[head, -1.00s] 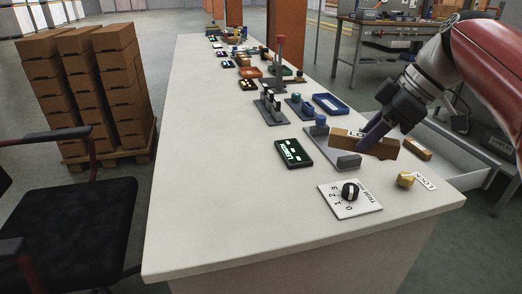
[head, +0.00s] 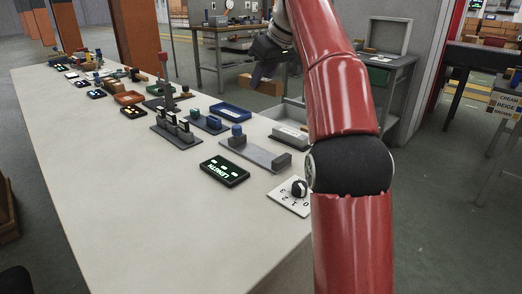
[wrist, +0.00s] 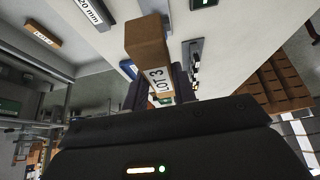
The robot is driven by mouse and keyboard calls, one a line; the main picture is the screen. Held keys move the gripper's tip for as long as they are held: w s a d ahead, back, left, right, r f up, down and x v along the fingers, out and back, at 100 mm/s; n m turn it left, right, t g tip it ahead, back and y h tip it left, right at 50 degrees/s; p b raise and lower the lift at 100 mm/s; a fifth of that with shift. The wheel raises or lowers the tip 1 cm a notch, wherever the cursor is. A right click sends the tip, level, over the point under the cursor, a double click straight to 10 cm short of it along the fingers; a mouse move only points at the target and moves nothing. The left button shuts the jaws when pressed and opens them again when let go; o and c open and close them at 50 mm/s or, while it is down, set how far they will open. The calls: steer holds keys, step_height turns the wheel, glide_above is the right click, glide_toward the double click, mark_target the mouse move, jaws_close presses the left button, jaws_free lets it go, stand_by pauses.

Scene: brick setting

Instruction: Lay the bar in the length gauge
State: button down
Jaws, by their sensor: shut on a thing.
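My gripper (head: 263,74) is shut on a brown bar (head: 262,88), which also shows in the wrist view (wrist: 147,45) with a "LOT 3" label. In the head view the bar is held up in the air, appearing beyond the far right edge of the bench. The length gauge (head: 250,151) is a grey bed with a blue knob at its left end and an upright grey block at its right end. Its bed is bare. The "LENGTH" display (head: 225,171) stands in front of it, lit with green marks. The fingertips are partly hidden in both views.
A dial plate (head: 284,196) with a black knob lies near the bench's front right edge, partly behind my arm. A grey block with a white label (head: 290,134) is behind the gauge. A blue tray (head: 231,111) and upright-post fixture (head: 176,128) stand left. The bench's left front is clear.

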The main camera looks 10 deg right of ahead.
step_height(320, 180, down, 18)
steer(key=b, duration=0.6)
steer(key=shift+f+b, duration=0.15)
steer(key=shift+b, duration=0.25)
steer(key=shift+f, duration=0.1)
steer(key=c, duration=1.1)
jaws_free()
steer(key=shift+r, duration=0.2)
steer(key=p+v, duration=0.2)
steer(key=v, duration=1)
steer(key=shift+a, duration=0.1)
